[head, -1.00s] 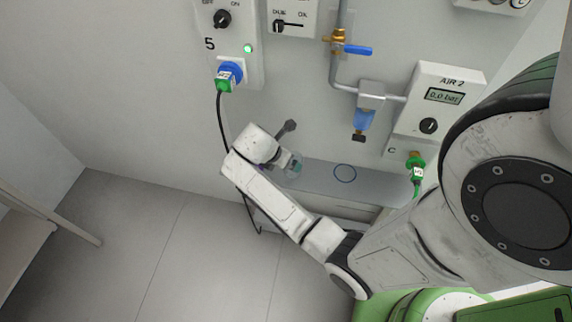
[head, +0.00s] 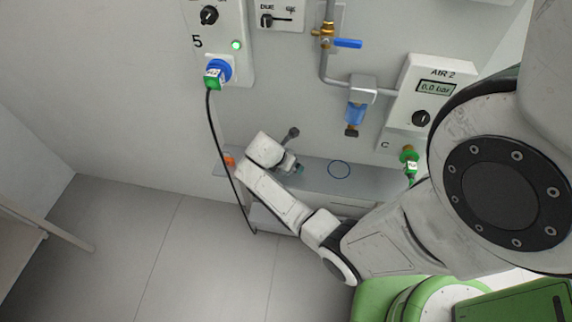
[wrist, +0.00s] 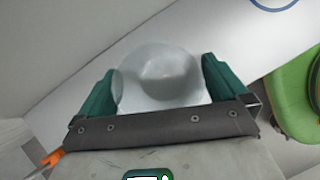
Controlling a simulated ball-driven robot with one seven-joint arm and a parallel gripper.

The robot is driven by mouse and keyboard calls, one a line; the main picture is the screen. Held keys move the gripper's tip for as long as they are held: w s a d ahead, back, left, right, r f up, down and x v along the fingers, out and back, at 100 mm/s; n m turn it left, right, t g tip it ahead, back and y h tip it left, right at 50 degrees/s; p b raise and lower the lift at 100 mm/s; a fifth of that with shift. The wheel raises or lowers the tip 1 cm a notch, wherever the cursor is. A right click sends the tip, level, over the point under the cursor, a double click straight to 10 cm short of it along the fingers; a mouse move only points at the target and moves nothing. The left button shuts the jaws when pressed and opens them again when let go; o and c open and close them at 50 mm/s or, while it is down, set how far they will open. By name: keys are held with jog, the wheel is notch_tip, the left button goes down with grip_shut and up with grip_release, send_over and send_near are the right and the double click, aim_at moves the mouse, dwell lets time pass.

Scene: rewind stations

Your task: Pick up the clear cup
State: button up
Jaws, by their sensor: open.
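The clear cup (wrist: 158,72) is in the wrist view, a pale see-through round shape between the two green fingers of my gripper (wrist: 160,84). The fingers stand open on either side of it. A sliver of space seems to show at the right finger; whether the left finger touches the cup I cannot tell. In the head view my gripper (head: 298,169) is over the grey shelf (head: 372,182), left of the blue ring. My wrist mostly hides the cup there.
A blue ring (head: 339,170) marks a bare part of the shelf. An orange thing (head: 229,160) is at the shelf's left end. A black cable hangs from the blue and green plug (head: 217,74) past my forearm. A filter with a blue bowl (head: 356,113) hangs above the shelf.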

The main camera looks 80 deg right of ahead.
jog(key=c, duration=1)
jog(key=shift+c, duration=0.2)
jog(key=shift+r, duration=0.1)
